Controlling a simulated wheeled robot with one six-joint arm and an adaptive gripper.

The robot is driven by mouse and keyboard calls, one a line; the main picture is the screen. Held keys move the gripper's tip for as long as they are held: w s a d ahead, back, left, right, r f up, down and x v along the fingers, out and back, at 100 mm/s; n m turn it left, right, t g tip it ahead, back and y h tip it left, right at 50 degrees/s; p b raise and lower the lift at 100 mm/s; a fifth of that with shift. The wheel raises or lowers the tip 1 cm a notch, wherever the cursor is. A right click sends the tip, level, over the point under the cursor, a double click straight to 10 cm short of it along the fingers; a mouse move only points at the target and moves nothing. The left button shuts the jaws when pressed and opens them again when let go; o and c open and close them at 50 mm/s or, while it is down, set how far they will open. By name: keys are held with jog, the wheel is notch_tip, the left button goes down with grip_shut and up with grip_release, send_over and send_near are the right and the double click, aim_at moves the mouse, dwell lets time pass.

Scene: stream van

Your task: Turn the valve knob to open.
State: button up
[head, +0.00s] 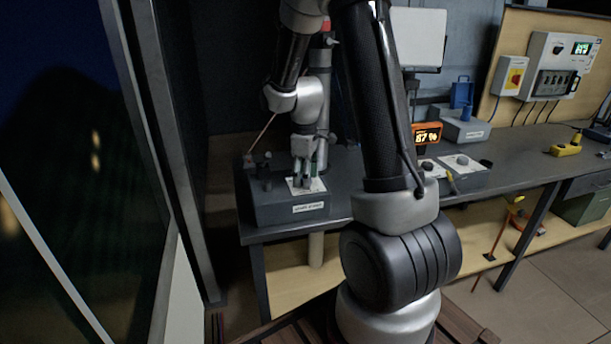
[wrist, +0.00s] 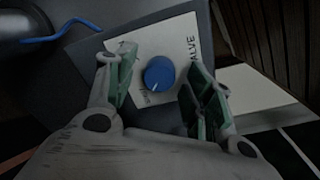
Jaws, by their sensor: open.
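The valve knob (wrist: 158,73) is a round blue dial with a white pointer mark, seen in the wrist view on a white label plate (wrist: 183,38) lettered "VALVE". The pointer aims toward the lower left of the picture. My gripper (wrist: 163,88) is open, with one green-padded finger on each side of the knob; I cannot tell whether either finger touches it. In the head view my gripper (head: 305,180) points down over the white plate (head: 317,186) on a dark grey box (head: 290,208) at the bench's left end. The knob is hidden there.
The bench (head: 520,168) extends right. It carries an orange-framed display (head: 427,133) reading about 87 %, a grey box with dark knobs (head: 460,161) and a yellow item (head: 565,149). A dark lever (head: 266,178) stands left of my gripper on the valve box.

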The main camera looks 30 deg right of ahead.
jog(key=shift+c, duration=0.2)
jog(key=c, duration=1)
